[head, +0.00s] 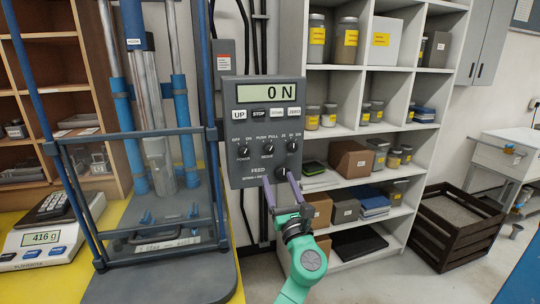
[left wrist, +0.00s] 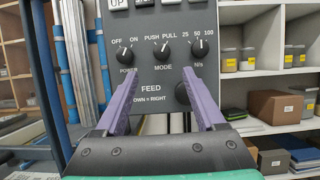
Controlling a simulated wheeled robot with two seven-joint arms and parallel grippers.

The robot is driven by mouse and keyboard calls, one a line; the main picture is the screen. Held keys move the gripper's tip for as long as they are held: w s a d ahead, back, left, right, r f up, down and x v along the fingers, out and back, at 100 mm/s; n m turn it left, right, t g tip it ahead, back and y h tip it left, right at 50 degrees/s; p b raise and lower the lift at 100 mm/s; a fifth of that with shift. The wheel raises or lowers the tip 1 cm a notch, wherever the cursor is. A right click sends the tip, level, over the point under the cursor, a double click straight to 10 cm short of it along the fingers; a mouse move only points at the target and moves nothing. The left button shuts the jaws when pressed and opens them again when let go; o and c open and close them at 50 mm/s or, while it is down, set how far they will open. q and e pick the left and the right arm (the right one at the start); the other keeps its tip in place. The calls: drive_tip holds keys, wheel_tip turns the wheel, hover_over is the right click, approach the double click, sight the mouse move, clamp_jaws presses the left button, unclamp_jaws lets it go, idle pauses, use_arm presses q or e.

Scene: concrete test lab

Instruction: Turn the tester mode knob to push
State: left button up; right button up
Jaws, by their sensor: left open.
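The tester's grey control box (head: 236,170) hangs beside the test frame, its display reading 0 N. The mode knob (head: 267,148) is the middle of three small black knobs, under the PUSH and PULL labels. In the left wrist view the fingers frame the FEED lettering, and the right finger partly hides the larger feed knob (left wrist: 182,93). My right gripper is not in view.
The power knob (head: 243,152) and the N/s knob (head: 292,147) flank the mode knob. The blue-railed test frame (head: 125,135) stands left of the box. Shelves (head: 343,127) with jars and boxes stand behind. A scale (head: 44,243) sits on the yellow bench.

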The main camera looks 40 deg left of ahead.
sight(270, 152)
use_arm(q)
drive_tip(key=p+x, duration=0.2)
drive_tip(key=x, duration=0.8)
drive_tip(key=shift+w+d, duration=0.1)
drive_tip(key=shift+w, duration=0.25)
drive_tip(key=shift+f, duration=0.1)
clamp_jaws()
